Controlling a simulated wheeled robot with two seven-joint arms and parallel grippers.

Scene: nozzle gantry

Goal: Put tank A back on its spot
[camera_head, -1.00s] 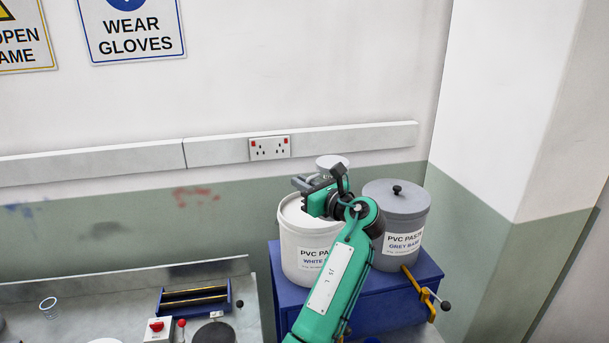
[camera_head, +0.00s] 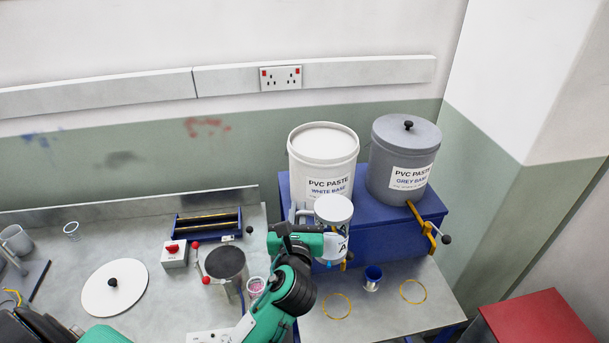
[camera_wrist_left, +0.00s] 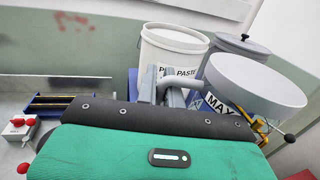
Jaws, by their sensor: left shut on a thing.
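Tank A (camera_head: 334,209), a white can with an "A" on its side, is held up in front of the white PVC paste bucket (camera_head: 322,160). My left gripper (camera_head: 303,219) is shut on its handle. In the left wrist view the fingers (camera_wrist_left: 163,88) close on the pale handle (camera_wrist_left: 180,82), and the tank (camera_wrist_left: 258,88) stands to their right, its label partly hidden. Two yellow rings lie on the bench in front: a left ring (camera_head: 337,306) and a right ring (camera_head: 413,292). Both look empty. My right gripper is not in view.
The grey paste bucket (camera_head: 402,160) stands on the blue cabinet (camera_head: 385,222), with a yellow valve (camera_head: 420,226) at its front. A small blue-topped cup (camera_head: 372,278) stands between the rings. A grey-topped cylinder (camera_head: 226,262) and a red-button box (camera_head: 174,254) are at left.

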